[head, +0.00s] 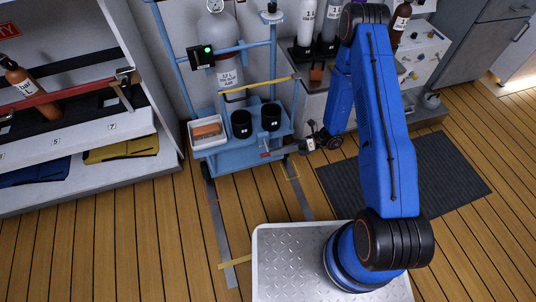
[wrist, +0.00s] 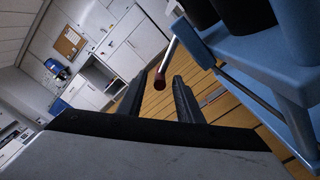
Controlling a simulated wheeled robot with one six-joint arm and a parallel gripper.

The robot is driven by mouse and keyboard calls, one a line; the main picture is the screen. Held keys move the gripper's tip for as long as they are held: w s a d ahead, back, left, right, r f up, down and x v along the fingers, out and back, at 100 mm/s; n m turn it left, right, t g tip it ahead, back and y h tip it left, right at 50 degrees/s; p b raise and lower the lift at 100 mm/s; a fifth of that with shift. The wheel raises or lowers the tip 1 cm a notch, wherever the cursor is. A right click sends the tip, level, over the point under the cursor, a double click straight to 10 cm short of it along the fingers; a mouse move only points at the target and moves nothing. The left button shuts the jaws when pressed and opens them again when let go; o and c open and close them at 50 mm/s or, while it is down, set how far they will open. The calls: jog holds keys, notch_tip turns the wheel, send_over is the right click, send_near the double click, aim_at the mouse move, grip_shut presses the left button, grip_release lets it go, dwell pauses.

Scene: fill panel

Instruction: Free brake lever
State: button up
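The brake lever (wrist: 166,68) is a thin light rod with a dark red knob (wrist: 160,81) at its end, sticking out from the blue cart (head: 238,155). In the head view its red end (head: 265,155) shows low at the cart's front right. My gripper (wrist: 157,92) is open. The knob appears in the gap between its fingertips in the wrist view; I cannot tell whether it is within their reach or just beyond. Neither finger visibly touches it. In the head view my gripper (head: 284,150) is beside the cart's lower right corner.
The cart carries a grey cylinder (head: 226,75), two black cups (head: 241,124) and a white tray (head: 208,132). A white bench (head: 415,60) stands behind my arm. A shelf (head: 80,135) is at left. A dark mat (head: 440,172) lies at right. Floor before the cart is open.

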aim_at(268, 153)
jog(key=shift+x, duration=1.8)
grip_shut()
